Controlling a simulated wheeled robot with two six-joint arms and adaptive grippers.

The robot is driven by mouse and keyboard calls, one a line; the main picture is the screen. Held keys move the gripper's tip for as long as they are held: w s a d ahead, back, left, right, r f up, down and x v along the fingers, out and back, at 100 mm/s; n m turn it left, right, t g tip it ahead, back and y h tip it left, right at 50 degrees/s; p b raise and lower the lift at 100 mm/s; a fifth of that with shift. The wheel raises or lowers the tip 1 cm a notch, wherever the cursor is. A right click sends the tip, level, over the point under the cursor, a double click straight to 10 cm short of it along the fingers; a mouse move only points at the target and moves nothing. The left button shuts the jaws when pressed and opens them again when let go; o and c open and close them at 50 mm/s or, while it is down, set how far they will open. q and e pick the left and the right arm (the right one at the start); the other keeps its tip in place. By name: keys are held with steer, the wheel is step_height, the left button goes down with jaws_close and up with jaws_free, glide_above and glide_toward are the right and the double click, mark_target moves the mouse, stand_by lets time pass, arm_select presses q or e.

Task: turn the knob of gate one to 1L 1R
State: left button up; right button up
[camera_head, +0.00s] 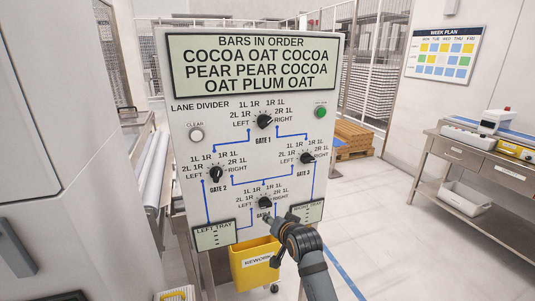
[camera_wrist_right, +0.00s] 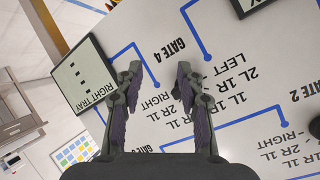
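The gate one knob (camera_head: 264,121) is a small black knob near the top middle of the upright panel (camera_head: 184,150). Labels around it include LEFT, 2L 1R, 1L 1R, 1R 1L and RIGHT. It seems to point to the right side, but it is too small to be sure. My right gripper (camera_head: 268,219) is low on the panel, just below the gate four knob (camera_head: 264,202) and well below gate one. In the right wrist view my right gripper (camera_wrist_right: 158,82) is open and empty, its fingers over the panel face near the GATE 4 label. My left gripper is out of view.
The gate two knob (camera_head: 216,173) and gate three knob (camera_head: 307,158) sit left and right. The left tray display (camera_head: 213,236) and right tray display (camera_head: 307,211) flank my gripper. A yellow rework bin (camera_head: 252,265) hangs below. A steel workbench (camera_head: 480,165) stands at right.

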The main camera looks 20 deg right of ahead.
step_height(320, 180, up, 20)
steer(key=s+m+t, duration=0.2)
steer(key=s+t, duration=0.1)
steer(key=m+t+p, duration=0.1)
steer(key=m+t, duration=0.1)
glide_toward(268, 123)
steer(key=w+p, duration=0.4)
steer(key=w, duration=0.4)
steer(key=shift+w+f, duration=0.1)
steer(key=shift+w, duration=0.4)
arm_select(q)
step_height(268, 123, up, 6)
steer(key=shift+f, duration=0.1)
arm_select(e)
steer(key=shift+c, duration=0.3)
jaws_close()
